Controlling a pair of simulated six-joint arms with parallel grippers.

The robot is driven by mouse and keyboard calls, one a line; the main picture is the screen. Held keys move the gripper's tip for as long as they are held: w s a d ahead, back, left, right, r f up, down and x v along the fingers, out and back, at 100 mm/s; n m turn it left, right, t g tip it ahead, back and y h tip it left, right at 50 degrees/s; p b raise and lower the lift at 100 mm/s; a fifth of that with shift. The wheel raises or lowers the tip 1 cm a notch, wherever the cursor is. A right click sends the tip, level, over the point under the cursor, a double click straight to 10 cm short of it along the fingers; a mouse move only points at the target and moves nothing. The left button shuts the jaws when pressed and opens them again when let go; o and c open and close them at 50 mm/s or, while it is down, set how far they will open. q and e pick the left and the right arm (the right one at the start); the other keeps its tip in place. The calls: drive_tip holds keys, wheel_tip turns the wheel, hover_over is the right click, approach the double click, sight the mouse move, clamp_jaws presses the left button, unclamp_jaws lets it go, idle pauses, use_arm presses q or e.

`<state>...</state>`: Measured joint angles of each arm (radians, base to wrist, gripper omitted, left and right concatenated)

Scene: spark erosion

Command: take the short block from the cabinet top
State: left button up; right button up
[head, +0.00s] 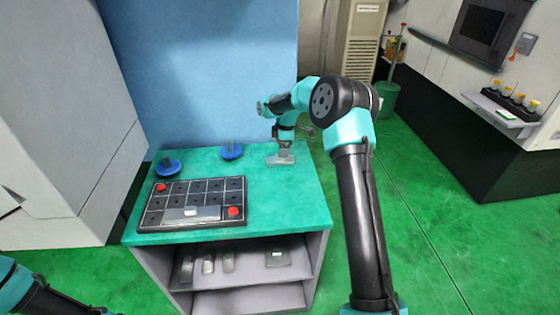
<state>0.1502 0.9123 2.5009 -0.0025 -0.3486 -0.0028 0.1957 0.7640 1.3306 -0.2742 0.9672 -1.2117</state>
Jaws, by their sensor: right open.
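A small grey block (280,161), which looks like the short block, lies on the green cabinet top (285,205) near its back right corner. My right gripper (285,152) points down right above this block, with its jaws open. I cannot tell whether the fingers touch the block or straddle it. My left arm shows only in part at the lower left corner, and its gripper is out of the picture.
A dark gridded tray (153,221) with two red knobs and a grey plate sits at the front left of the top. Two blue round-based pieces (168,167) (232,151) stand behind it. Grey blocks (228,261) lie on the shelf below. A blue panel (200,70) rises behind.

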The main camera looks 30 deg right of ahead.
drive_tip(key=f, duration=0.2)
drive_tip(key=a+f, duration=0.1)
drive_tip(key=f, duration=0.2)
idle(0.4)
drive_tip(key=c, duration=1.2)
